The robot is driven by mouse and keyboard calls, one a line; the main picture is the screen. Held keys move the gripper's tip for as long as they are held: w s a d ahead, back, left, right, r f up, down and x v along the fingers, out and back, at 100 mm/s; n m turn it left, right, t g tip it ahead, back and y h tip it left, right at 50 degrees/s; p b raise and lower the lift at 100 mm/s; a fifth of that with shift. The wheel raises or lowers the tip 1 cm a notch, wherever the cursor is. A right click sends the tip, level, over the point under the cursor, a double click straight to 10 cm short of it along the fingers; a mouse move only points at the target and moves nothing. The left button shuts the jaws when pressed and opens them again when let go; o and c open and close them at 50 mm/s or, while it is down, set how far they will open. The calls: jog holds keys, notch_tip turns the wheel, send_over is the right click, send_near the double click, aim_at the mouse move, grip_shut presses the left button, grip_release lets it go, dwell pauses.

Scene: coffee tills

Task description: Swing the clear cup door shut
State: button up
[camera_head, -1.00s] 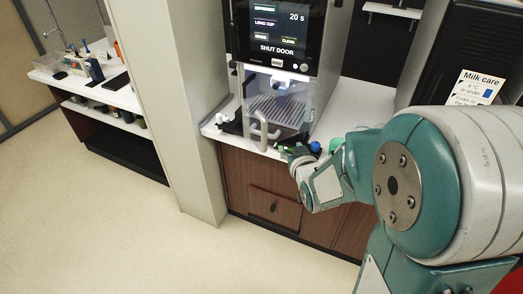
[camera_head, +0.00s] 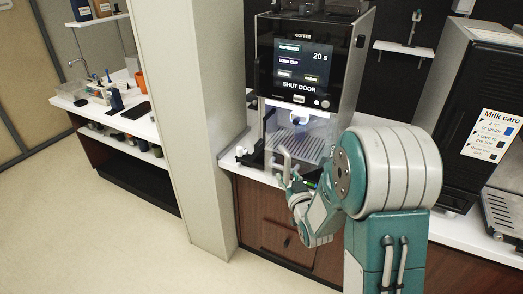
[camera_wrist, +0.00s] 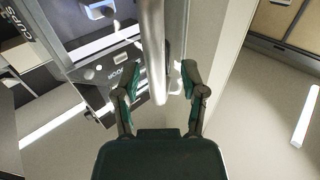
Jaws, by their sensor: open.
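The coffee machine (camera_head: 308,45) has a lit screen reading "SHUT DOOR". Its clear cup door (camera_head: 268,140) stands open at the front of the lit cup bay, with a pale bar handle (camera_head: 286,162). My gripper (camera_head: 296,181) is at the handle, low in front of the bay. In the wrist view, the handle bar (camera_wrist: 152,35) runs down between the two spread fingers of my gripper (camera_wrist: 160,72). The fingers are open, one on each side of the bar, with a gap visible on both sides.
The machine stands on a white counter over brown cabinets (camera_head: 262,215). A pale pillar (camera_head: 200,120) rises close to the left. A dark unit with a "Milk care" sign (camera_head: 492,135) is at the right. The floor (camera_head: 110,235) at front left is clear.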

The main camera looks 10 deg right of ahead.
aim_at(274, 166)
jog(key=shift+w+a, duration=0.25)
jog(key=shift+w, duration=0.95)
jog(key=shift+s+d, duration=0.15)
jog(key=shift+d, duration=0.05)
jog(key=c, duration=0.6)
jog(key=shift+d, duration=0.3)
grip_shut()
jog(key=shift+w+a, duration=1.35)
jog(key=shift+w, duration=0.35)
jog(key=shift+w+a, duration=0.5)
jog(key=shift+w, duration=0.35)
jog(key=shift+w, duration=0.1)
